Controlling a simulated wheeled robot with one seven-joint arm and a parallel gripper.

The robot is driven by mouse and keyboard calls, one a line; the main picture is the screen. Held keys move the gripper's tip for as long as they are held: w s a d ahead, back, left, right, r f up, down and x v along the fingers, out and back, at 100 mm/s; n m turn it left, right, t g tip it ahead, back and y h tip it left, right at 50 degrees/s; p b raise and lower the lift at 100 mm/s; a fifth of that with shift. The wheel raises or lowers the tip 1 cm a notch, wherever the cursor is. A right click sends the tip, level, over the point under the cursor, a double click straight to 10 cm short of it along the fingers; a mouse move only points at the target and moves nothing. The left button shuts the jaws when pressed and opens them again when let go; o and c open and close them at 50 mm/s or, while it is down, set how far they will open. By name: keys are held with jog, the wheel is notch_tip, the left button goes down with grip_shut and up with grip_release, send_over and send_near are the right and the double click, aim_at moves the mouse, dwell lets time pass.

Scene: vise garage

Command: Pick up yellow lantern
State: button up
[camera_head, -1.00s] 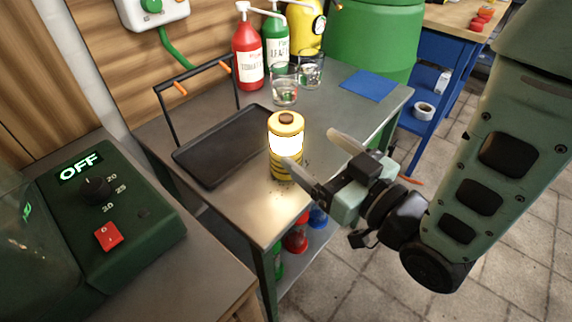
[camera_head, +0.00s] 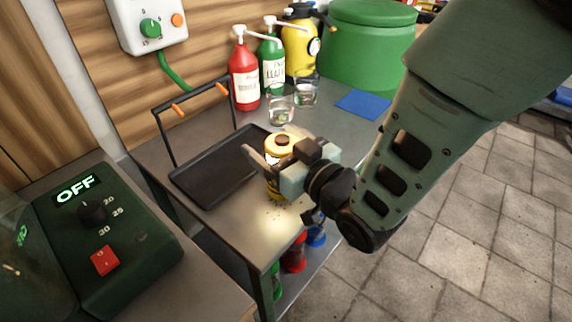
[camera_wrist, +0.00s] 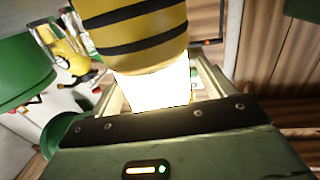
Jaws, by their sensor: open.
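The yellow lantern (camera_head: 280,145) stands upright on the metal cart near its front right edge, its light glowing. My gripper (camera_head: 266,166) is open at the lantern, with one finger showing on its left side. The gripper body hides part of the lantern's middle and right side. In the wrist view, the lantern (camera_wrist: 135,35) with its black bands and bright white window is very close and lies between the two spread fingers (camera_wrist: 160,92). Whether either finger touches it I cannot tell.
A black tray (camera_head: 205,185) with a tall handle lies left of the lantern. Behind are two glasses (camera_head: 281,112), a red bottle (camera_head: 245,80), a green bottle (camera_head: 272,65) and a yellow sprayer (camera_head: 300,45). A blue sheet (camera_head: 362,104) lies at right.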

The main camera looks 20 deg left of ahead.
jog(key=c, duration=1.6)
